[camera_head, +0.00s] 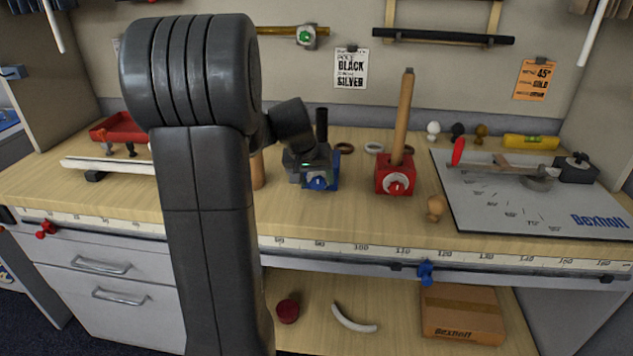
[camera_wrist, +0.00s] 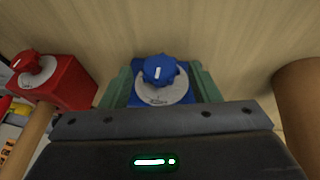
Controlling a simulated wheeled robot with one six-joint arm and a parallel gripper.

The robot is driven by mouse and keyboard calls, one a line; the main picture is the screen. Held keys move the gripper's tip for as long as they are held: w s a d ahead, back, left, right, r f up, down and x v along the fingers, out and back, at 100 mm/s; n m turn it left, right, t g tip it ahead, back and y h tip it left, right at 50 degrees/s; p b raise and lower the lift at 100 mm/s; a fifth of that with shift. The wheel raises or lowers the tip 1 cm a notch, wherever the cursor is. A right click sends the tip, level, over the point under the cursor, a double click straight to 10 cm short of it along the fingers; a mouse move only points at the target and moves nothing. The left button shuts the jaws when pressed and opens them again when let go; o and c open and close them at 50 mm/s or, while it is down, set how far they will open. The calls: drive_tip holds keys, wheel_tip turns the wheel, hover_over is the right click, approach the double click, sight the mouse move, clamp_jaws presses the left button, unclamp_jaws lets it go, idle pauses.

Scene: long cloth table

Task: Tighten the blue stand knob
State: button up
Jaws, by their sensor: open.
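The blue stand (camera_head: 333,177) is a small blue block on the wooden table, partly covered by my gripper in the head view. A dark post rises behind it. Its blue knob (camera_head: 319,182) sits on a pale dial on the front face. In the wrist view the blue knob (camera_wrist: 160,69) is near the upper middle, with a short white mark on it, over a white dial (camera_wrist: 177,91) with print too small to read. My gripper (camera_wrist: 163,80) is open, its green fingers on either side of the blue stand. Whether they touch it I cannot tell.
A red stand (camera_head: 394,175) with a red knob and wooden rod stands to the right. A wooden peg (camera_head: 436,208) stands near the front edge. A grey mat (camera_head: 500,205) with tools lies at the right. A wooden cylinder (camera_head: 258,170) is left of the blue stand.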

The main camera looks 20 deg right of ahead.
drive_tip(key=shift+w+d+f, duration=0.15)
drive_tip(key=shift+d+f, duration=0.05)
drive_tip(key=shift+f, duration=0.35)
drive_tip(key=c, duration=1)
